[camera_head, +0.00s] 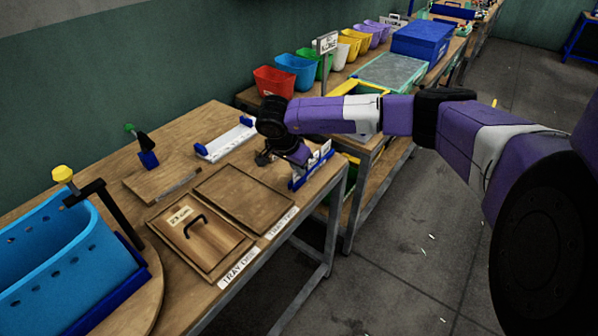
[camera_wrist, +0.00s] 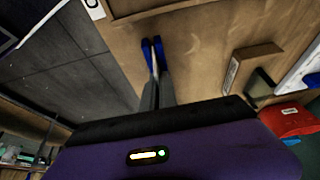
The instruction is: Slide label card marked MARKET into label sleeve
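The blue rack at the table's right edge holds white cards (camera_head: 325,150), partly hidden by my gripper. Their print is too small to read, so I cannot tell which is MARKET. A white and blue holder (camera_head: 226,141) lies farther back; I cannot tell whether it is the label sleeve.
A lidded wooden tray (camera_head: 195,245) and an empty tray (camera_head: 246,195) lie at the front edge. A blue perforated basket (camera_head: 70,260) stands at left. A wooden block (camera_wrist: 250,65) shows in the wrist view. Coloured bins (camera_head: 293,72) line the bench behind.

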